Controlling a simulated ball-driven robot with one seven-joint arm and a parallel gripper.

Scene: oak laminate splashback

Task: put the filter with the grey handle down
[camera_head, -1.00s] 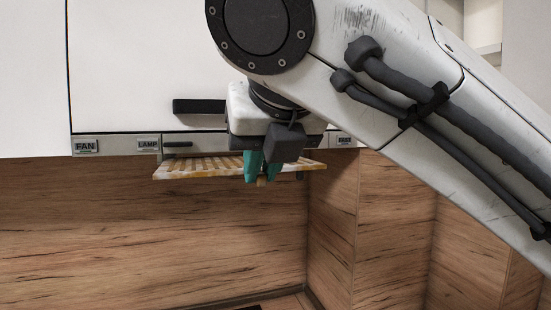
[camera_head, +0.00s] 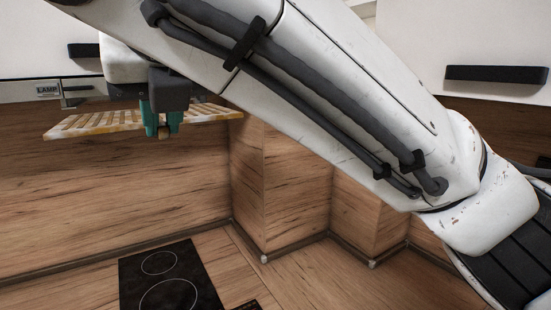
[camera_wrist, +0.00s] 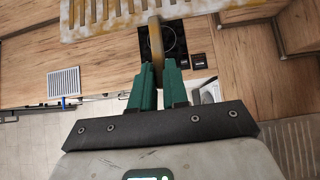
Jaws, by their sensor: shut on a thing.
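My gripper (camera_head: 163,133) is shut on a tan, wood-coloured handle (camera_wrist: 155,50) under a slatted filter (camera_head: 75,125). I cannot see grey on this handle. My teal fingers show in the wrist view (camera_wrist: 156,75), one on each side of the handle.
A black hob (camera_head: 170,280) lies on the wooden counter (camera_head: 235,265) below. In the wrist view a light grey slatted panel (camera_wrist: 65,83) lies at the left near the counter's front edge. A dark grey bar handle (camera_head: 83,101) is by the LAMP label (camera_head: 47,90). Wooden wall corners stand right of the hob.

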